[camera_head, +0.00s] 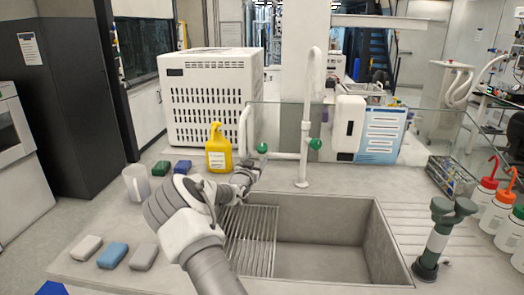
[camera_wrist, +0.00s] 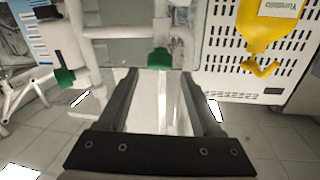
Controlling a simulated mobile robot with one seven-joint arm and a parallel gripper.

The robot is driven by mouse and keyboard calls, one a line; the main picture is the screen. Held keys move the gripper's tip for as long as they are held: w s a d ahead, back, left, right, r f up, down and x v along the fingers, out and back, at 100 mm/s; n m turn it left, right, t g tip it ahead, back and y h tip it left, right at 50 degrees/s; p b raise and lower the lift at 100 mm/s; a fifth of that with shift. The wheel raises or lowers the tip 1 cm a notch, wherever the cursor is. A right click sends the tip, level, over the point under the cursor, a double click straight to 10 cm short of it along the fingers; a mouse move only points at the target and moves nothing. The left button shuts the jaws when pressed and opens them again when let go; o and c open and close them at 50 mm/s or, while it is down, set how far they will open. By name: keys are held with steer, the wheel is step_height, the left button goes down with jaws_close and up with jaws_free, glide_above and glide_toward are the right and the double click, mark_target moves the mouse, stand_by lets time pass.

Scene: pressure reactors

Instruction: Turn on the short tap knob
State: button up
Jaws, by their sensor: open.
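A white tap assembly stands behind the sink, with a short curved spout (camera_head: 245,128) on the left and a tall spout (camera_head: 312,100) on the right. The short tap's green knob (camera_head: 262,148) is on the left of the pipe; another green knob (camera_head: 315,143) is by the tall tap. My gripper (camera_head: 257,163) is at the short tap's knob, partly hidden by my arm. In the wrist view, which is upside down, my gripper (camera_wrist: 158,74) is open, and that green knob (camera_wrist: 160,58) lies centred at the fingertips. I cannot tell whether they touch it. The other knob (camera_wrist: 65,77) is off left.
A yellow bottle (camera_head: 219,150) stands left of the taps, near a large white perforated box (camera_head: 210,95). The sink (camera_head: 330,255) with a drying rack is below. A glass screen (camera_head: 400,120) stands behind. Sponges and a mug are at left, a green-topped device (camera_head: 435,240) at right.

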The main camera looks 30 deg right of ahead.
mark_target(261, 152)
steer(key=shift+x, duration=4.4)
steer(key=shift+f, duration=0.1)
jaws_close()
